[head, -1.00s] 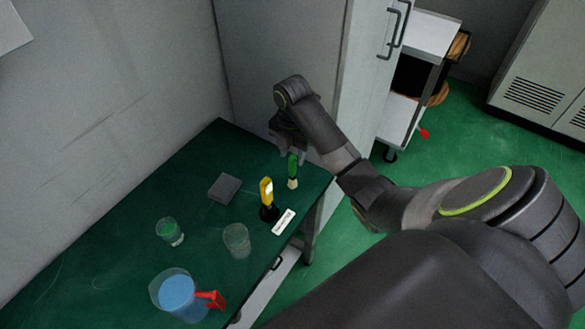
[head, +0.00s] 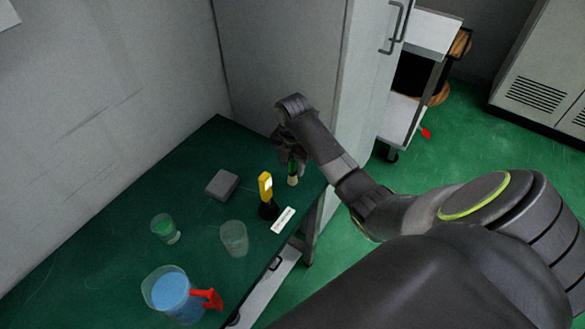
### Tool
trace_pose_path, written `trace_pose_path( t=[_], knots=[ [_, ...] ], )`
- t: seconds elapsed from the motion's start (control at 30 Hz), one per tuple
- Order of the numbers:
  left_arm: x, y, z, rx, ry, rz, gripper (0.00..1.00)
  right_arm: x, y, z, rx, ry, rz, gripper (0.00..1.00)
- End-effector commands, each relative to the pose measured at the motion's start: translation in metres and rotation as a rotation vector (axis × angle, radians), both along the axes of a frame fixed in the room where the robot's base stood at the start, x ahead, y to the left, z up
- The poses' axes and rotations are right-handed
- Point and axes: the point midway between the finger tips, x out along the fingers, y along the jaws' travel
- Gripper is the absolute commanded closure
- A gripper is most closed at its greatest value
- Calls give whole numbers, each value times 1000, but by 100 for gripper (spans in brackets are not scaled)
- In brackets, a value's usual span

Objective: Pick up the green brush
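The green brush (head: 293,174) stands about upright near the back right of the dark green table, with its pale end down. My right gripper (head: 289,160) is at the brush's upper part and hides its top. The fingers are small and dark here, and I cannot tell whether they are closed on the brush or only around it. My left gripper is not in the head view.
A yellow device on a black base (head: 266,193) stands close by, with a white label (head: 283,220) beside it. A cabinet (head: 290,60) rises behind.

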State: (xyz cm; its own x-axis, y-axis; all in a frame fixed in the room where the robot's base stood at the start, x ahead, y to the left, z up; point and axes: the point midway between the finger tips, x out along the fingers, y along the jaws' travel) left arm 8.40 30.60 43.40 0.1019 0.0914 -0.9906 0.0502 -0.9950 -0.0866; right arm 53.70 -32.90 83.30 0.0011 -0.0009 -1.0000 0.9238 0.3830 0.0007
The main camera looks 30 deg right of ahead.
Motion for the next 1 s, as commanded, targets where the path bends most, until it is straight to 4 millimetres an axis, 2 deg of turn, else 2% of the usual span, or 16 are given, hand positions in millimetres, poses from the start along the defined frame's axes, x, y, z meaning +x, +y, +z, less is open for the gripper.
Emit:
trace_pose_path(
  t=[0.07, 0.3, 0.37, 0.63, 0.77, 0.87, 0.97, 1.0],
  knots=[
    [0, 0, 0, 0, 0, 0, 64, 0, 0, 0, 1, 0, 0, 63],
    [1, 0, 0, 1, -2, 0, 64, 0, 0, 0, 1, 0, 0, 94],
    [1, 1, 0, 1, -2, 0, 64, 0, 0, 0, 1, 0, 0, 100],
    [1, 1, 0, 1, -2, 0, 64, 0, 0, 1, 1, 0, 0, 100],
    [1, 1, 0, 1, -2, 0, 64, 1, 0, 10, 0, -1, 0, 100],
    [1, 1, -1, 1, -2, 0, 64, 1, 0, 26, 0, -4, 0, 100],
    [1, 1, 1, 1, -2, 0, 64, 1, 0, 52, -2, -6, 1, 100],
    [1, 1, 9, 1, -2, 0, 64, 0, 0, 62, -1, 0, -1, 100]
  ],
)
